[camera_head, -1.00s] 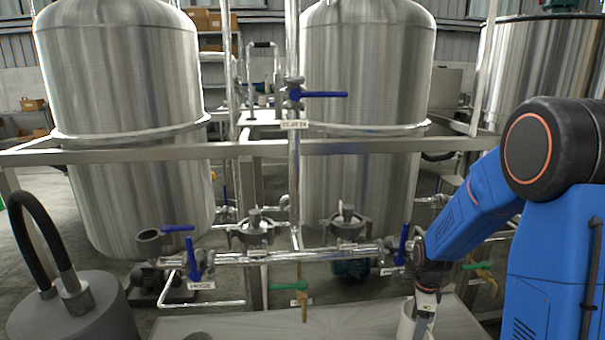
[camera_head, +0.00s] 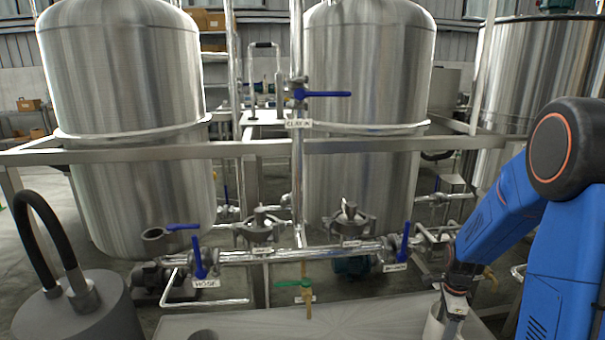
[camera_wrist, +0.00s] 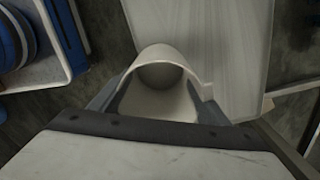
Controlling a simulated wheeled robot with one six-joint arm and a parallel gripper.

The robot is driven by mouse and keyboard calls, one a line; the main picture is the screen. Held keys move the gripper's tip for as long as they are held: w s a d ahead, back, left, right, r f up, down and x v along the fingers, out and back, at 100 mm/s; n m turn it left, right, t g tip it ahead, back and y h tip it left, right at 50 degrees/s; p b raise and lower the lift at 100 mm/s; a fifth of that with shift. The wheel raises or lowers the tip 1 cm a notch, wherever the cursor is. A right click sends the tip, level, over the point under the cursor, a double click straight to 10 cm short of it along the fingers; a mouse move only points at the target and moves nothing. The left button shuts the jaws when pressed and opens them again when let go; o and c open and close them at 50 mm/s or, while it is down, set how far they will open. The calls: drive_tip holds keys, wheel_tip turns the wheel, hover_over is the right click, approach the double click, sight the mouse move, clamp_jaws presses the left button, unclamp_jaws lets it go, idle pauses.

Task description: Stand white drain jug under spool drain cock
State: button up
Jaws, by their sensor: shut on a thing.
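The white drain jug (camera_head: 434,326) is at the lower right of the head view, partly cut off by the bottom edge. My gripper (camera_head: 453,308) is shut on it. In the wrist view the jug (camera_wrist: 160,58) lies between the two fingers (camera_wrist: 158,108), its round mouth showing and its inside empty. A brass drain cock with a green handle (camera_head: 307,290) hangs below the horizontal steel pipe, near the middle of the head view. The jug is to the right of this cock, well apart from it. Whether the jug touches the surface below is hidden.
A pale bench top (camera_head: 250,325) spreads below the cock, mostly clear. A grey drum with a black hose handle (camera_head: 75,305) stands at left. Blue-handled valves (camera_head: 200,262) line the pipe (camera_head: 280,256). Steel tanks (camera_head: 365,120) and a frame rail (camera_head: 350,146) stand behind.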

drive_tip(key=shift+s+d+f, duration=0.3)
drive_tip(key=shift+s+d, duration=0.5)
drive_tip(key=shift+d, duration=0.15)
drive_tip(key=shift+w+a+f, duration=0.1)
drive_tip(key=shift+w+a, duration=0.6)
drive_tip(key=shift+a, duration=0.3)
drive_tip(key=shift+w+a+f, duration=0.1)
drive_tip(key=shift+w+a, duration=0.55)
drive_tip(key=shift+a, duration=0.3)
drive_tip(key=shift+s+d+r, duration=0.1)
drive_tip(key=shift+s+d, duration=0.5)
drive_tip(key=shift+d, duration=0.3)
drive_tip(key=shift+s+d+r, duration=0.1)
drive_tip(key=shift+s+d, duration=0.5)
drive_tip(key=shift+d, duration=0.3)
drive_tip(key=shift+w+r, duration=0.1)
drive_tip(key=shift+w, duration=0.05)
drive_tip(key=shift+w+a+r, duration=0.2)
drive_tip(key=shift+w+a, duration=0.3)
drive_tip(key=shift+a, duration=0.2)
drive_tip(key=shift+w+a+r, duration=0.2)
drive_tip(key=shift+w+a, duration=0.25)
drive_tip(key=shift+a, duration=0.25)
